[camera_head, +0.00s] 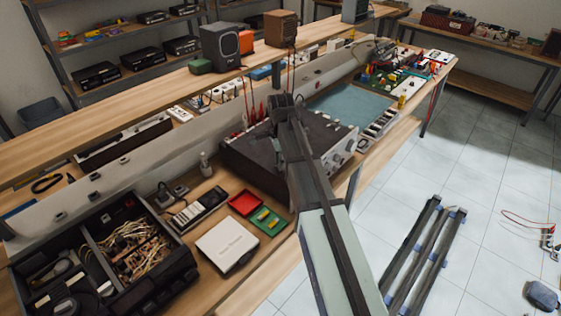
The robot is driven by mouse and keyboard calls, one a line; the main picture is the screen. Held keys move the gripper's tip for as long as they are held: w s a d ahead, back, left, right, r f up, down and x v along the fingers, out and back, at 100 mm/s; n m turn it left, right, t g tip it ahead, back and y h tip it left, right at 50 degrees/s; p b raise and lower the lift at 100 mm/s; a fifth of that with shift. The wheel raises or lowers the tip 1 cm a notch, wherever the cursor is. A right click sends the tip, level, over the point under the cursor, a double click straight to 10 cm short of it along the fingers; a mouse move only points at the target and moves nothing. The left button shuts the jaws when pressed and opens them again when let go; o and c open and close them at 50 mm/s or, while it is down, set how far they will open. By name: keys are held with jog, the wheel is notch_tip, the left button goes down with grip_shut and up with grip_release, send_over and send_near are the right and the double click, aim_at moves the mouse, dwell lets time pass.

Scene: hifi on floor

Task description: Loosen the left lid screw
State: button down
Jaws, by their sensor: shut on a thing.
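The hi-fi unit, a dark box with a silvery front panel (338,157), stands on the workbench at the middle of the head view. Its dark lid (247,152) faces up and looks closed. My arm reaches up from the bottom edge, across the unit's front and over its lid. My gripper (278,159) points down at the lid, just left of the arm, and is small and dark against it. It is shut at the lid, where the left lid screw is. The screw itself is too small and covered to make out. The other lid screws cannot be made out.
A blue-green mat (350,103) lies behind right. A dark frame (425,255) lies on the tiled floor.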

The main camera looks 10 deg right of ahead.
jog(key=n, duration=1.3)
jog(key=shift+n+p, duration=0.3)
jog(key=n, duration=0.9)
jog(key=shift+d, duration=0.1)
jog(key=n, duration=0.4)
jog(key=shift+n, duration=0.3)
jog(key=n, duration=0.4)
jog(key=shift+n, duration=2.1)
